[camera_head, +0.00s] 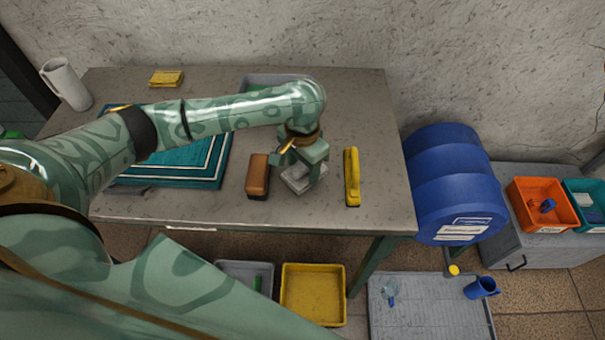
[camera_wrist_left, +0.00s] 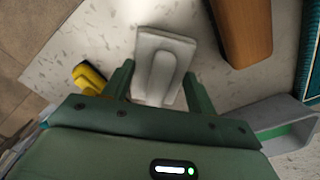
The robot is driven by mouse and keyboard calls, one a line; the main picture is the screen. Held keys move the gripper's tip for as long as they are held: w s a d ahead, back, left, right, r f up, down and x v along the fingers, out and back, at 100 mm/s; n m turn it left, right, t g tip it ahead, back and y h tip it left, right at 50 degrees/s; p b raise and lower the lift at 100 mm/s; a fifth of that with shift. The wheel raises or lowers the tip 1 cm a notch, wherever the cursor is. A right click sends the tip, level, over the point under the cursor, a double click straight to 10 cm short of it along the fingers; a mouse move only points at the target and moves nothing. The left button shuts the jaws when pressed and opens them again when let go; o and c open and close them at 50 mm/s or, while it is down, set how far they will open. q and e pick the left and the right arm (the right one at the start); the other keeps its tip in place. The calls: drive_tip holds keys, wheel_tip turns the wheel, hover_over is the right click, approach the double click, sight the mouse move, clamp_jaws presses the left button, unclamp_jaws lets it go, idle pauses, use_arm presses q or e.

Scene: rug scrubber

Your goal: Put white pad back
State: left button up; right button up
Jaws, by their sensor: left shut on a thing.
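The white pad (camera_head: 297,181) is at the front of the grey table (camera_head: 330,215), between a brown block-shaped brush (camera_head: 258,177) and a yellow-handled brush (camera_head: 352,177). My left gripper (camera_head: 303,166) is above it, pointing down, and shut on it. In the left wrist view the white pad (camera_wrist_left: 163,60), with its raised grip, sits between the two fingers of my left gripper (camera_wrist_left: 158,82). I cannot tell whether the pad touches the table. My right gripper is not in view.
A teal rug (camera_head: 205,173) lies on the table's left, partly under my arm. A grey tray (camera_head: 258,82) and yellow sponges (camera_head: 166,78) are at the back. Floor bins, including a yellow one (camera_head: 313,290), are in front.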

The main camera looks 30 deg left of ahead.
sight(302, 173)
use_arm(q)
wheel_tip(302, 173, down, 3)
drive_tip(key=shift+f+b, duration=0.15)
drive_tip(key=shift+b, duration=0.6)
drive_tip(key=shift+r, duration=0.25)
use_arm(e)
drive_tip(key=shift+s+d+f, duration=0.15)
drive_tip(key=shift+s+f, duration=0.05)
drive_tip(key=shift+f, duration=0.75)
use_arm(q)
drive_tip(key=o, duration=1.1)
drive_tip(key=shift+a+f, duration=0.1)
drive_tip(key=shift+r, duration=0.25)
wheel_tip(302, 173, up, 12)
drive_tip(key=p, duration=0.7)
drive_tip(key=shift+s+f, duration=0.1)
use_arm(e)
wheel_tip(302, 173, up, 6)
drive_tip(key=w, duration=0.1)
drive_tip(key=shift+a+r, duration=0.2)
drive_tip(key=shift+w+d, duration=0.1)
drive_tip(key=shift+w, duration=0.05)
